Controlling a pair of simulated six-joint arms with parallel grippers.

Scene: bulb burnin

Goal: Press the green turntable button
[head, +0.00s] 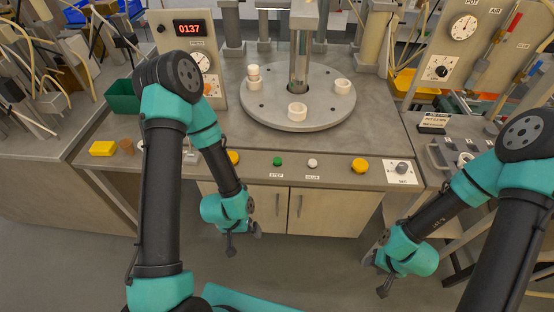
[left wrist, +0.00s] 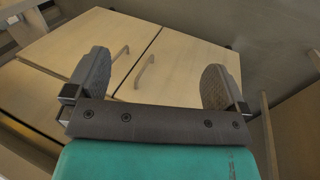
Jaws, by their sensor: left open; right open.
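The green button (head: 278,161) sits on the front panel of the bench, above a small label that seems to read STEP. The round grey turntable (head: 330,115) lies behind it and carries several white ring-shaped holders. My left gripper (head: 244,240) hangs below the panel edge, in front of the cabinet doors, apart from the button. In the left wrist view its two fingers (left wrist: 155,85) are spread wide with nothing between them. My right gripper (head: 376,275) is low at the right, in front of the bench; its fingers are partly hidden by its wrist.
A white button (head: 312,163) and a yellow button (head: 359,166) share the panel, with a dial (head: 401,168) at its right end. A yellow block (head: 103,148) and green bin (head: 122,97) are at left.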

